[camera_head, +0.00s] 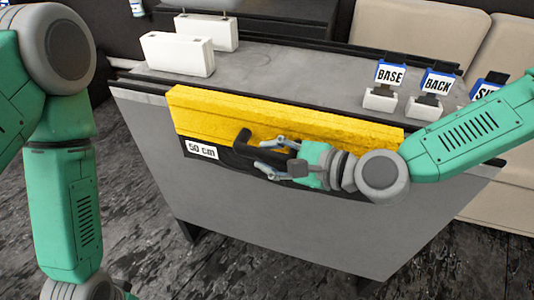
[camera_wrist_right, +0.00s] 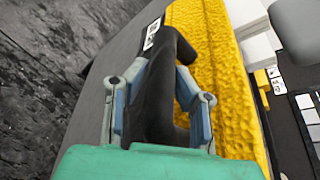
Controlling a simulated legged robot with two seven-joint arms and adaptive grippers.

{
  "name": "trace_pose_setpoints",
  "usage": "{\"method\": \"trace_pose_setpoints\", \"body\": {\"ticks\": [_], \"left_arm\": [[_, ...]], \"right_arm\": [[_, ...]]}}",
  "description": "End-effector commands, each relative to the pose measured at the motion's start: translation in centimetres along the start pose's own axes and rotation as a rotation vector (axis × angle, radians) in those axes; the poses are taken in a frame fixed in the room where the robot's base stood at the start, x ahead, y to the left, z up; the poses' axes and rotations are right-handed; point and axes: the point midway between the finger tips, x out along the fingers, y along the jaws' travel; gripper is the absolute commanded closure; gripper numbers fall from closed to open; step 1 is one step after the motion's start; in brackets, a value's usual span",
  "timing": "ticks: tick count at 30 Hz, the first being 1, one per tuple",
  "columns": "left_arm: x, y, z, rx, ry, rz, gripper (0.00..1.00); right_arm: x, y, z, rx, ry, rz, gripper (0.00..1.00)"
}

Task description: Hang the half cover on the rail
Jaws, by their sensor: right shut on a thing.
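My right gripper (camera_head: 268,158) is shut on the black handle (camera_wrist_right: 160,85), with a finger on each side. The dark rail (camera_head: 140,84) runs along the table's front edge, partly behind the cover. I cannot tell whether the cover touches it. My left arm shows at the left; its gripper is out of frame.
Two white blocks (camera_head: 178,54) stand at the table's back left. Beige seats (camera_head: 420,35) are behind. The table's middle (camera_head: 290,72) is clear.

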Motion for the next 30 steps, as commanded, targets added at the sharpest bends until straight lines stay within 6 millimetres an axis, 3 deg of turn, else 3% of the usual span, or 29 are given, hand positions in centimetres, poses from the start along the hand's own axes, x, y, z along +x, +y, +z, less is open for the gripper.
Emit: {"method": "trace_pose_setpoints", "body": {"ticks": [1, 3, 14, 17, 30], "left_arm": [[0.0, 0.0, 0.0, 0.0, 0.0, 0.0, 0.6], [0.0, 0.0, 0.0, 0.0, 0.0, 0.0, 0.6], [-0.1, 0.0, 0.2, 0.0, 0.002, 0.0, 0.6], [-0.1, 0.0, 0.2, 0.0, 0.003, 0.0, 0.6], [-0.1, 0.0, 0.1, 0.0, 0.003, 0.0, 0.6]], "right_arm": [[0.0, -0.1, 0.1, -0.002, -0.001, -0.001, 0.71], [0.1, -0.1, 0.1, -0.002, -0.001, -0.001, 0.54], [-0.3, 0.0, 0.0, 0.0, 0.001, 0.001, 0.54], [-1.4, -0.1, -0.1, 0.0, 0.001, -0.001, 0.54], [-9.9, -0.1, -0.1, 0.001, 0.001, -0.003, 0.54]]}}
